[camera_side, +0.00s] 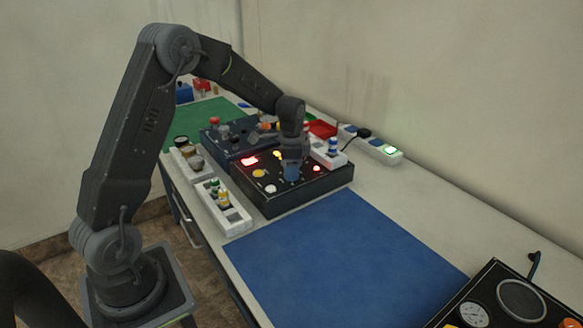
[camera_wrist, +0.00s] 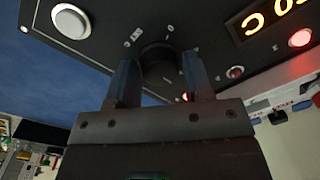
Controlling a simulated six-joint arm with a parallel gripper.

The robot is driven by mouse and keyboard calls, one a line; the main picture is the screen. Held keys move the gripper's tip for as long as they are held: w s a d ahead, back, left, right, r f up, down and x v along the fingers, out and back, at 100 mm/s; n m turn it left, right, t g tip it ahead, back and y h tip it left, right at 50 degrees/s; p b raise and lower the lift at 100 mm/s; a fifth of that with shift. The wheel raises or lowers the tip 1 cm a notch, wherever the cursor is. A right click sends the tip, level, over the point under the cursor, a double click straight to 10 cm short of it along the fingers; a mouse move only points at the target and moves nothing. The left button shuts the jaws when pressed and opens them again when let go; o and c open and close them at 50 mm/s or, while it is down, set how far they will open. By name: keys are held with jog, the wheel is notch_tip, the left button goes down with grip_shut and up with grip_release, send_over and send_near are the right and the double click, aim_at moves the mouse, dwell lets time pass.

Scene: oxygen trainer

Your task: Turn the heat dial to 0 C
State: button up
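The black control box (camera_side: 273,197) stands on the bench at the blue mat's far edge. My gripper (camera_side: 291,177) points down over its right part. In the wrist view a dark round knob (camera_wrist: 158,65), which looks like the heat dial, sits between the two fingers of my gripper (camera_wrist: 160,68). The fingers stand apart, one on each side of the knob. I cannot tell whether they touch it. The knob's pointer and scale are too dark to read. A lit orange display (camera_wrist: 270,18) on the panel is cut off and unreadable. In the side view my gripper hides the knob.
A round white button (camera_wrist: 71,21) and a glowing red light (camera_wrist: 299,38) flank the knob. A white rack with small bottles (camera_side: 222,205) stands left of the box. Another controls box (camera_side: 235,145) is behind. The blue mat (camera_side: 340,258) is clear. A gauge panel (camera_side: 500,300) is front right.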

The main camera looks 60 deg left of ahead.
jog(key=c, duration=0.6)
jog(key=shift+n, duration=0.3)
jog(key=n, duration=1.1)
jog(key=shift+w+g, duration=0.1)
jog(key=shift+g, duration=0.2)
jog(key=n, duration=1.2)
jog(key=shift+a+h, duration=0.1)
jog(key=shift+h, duration=0.2)
jog(key=shift+n, duration=0.3)
